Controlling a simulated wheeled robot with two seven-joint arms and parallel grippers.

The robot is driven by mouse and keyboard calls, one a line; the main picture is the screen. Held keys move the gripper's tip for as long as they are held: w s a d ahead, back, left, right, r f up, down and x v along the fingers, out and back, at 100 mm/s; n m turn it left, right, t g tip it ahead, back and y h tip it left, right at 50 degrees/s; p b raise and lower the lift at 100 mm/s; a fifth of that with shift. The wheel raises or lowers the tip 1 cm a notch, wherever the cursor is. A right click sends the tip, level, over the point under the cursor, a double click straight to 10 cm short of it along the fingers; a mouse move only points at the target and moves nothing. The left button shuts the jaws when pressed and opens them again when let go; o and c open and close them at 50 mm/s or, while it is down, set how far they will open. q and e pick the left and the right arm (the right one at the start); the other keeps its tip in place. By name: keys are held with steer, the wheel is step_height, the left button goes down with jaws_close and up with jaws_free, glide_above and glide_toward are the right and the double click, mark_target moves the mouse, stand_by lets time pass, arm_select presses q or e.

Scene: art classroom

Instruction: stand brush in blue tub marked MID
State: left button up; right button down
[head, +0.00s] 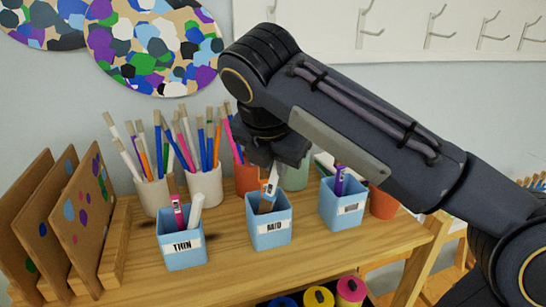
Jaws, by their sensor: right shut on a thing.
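The blue tub marked MID (269,234) stands on the wooden shelf top between two other blue tubs. My right gripper (272,165) points down just above it and is shut on a brush (270,187). A pale part of the brush with a dark mark shows below the fingers. Its lower end is inside the tub's opening; whether it touches the bottom is hidden by the tub's front wall. My left gripper is not in view.
The blue tub marked THIN (183,246) holds a pink and a white item. The right blue tub (341,208) holds a purple item. Pots of pencils, such as the white pot (205,186), stand close behind. Wooden palettes (82,215) stand at left.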

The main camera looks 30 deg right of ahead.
steer(key=shift+s+d+f+b, duration=0.1)
steer(key=shift+d+f+b, duration=0.1)
steer(key=shift+f+b, duration=0.4)
steer(key=shift+w+d+f+b, duration=0.15)
steer(key=shift+f+b, duration=0.1)
steer(key=shift+f, duration=0.6)
steer(key=shift+s+d+f+b, duration=0.2)
steer(key=shift+f+b, duration=0.25)
steer(key=shift+f, duration=0.3)
steer(key=c, duration=1.4)
jaws_free()
steer(key=shift+o, duration=0.2)
steer(key=shift+r, duration=0.1)
steer(key=p+v, duration=0.1)
steer(key=v, duration=0.6)
steer(key=shift+a+r, duration=0.2)
steer(key=shift+r, duration=0.1)
steer(key=shift+s, duration=0.1)
